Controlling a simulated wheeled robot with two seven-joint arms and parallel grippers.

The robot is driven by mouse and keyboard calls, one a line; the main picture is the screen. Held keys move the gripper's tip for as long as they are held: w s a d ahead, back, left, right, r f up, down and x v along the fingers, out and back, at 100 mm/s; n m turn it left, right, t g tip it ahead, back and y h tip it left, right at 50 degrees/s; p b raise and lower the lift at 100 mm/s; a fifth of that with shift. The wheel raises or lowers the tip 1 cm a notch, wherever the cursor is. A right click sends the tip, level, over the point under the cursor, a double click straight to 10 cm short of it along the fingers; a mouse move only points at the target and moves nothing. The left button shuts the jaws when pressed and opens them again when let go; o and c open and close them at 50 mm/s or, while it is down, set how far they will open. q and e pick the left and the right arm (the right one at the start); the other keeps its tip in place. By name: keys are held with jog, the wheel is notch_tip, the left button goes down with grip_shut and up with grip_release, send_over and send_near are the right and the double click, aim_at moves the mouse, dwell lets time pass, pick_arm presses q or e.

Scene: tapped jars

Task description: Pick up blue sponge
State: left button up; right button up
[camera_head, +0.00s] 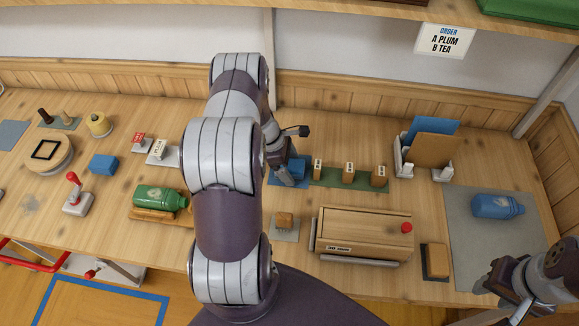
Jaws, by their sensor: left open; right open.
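A small blue block (103,163), which looks like the sponge, lies on the left part of the table. My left gripper (287,176) is open, well to the right of it in the middle of the table. That gripper is over or beside another blue thing (298,167) on a blue mat. The gripper partly hides this thing, and I cannot tell whether they touch. My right gripper (492,291) is open and empty at the lower right, over the front part of the table.
My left arm crosses the middle of the view and hides some table. A green jar (158,198) and a red-handled tool (74,190) are at left. A wooden box (365,229) stands right of the arm. A blue jar (494,206) lies on a grey mat (470,243).

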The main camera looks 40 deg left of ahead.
aim_at(294, 164)
pick_arm(q)
jog(key=shift+w+f, duration=0.1)
jog(key=c, duration=1)
jog(key=shift+c, duration=0.2)
jog(key=shift+r, duration=0.45)
notch_tip(294, 164, up, 3)
jog(key=shift+a+f+b, duration=0.1)
jog(key=shift+b, duration=0.25)
jog(key=s+d+r+b, duration=0.1)
jog(key=s+d+r, duration=0.1)
jog(key=d+r, duration=0.5)
jog(key=d, duration=0.4)
jog(key=shift+s+d+r, duration=0.25)
jog(key=shift+s, duration=0.15)
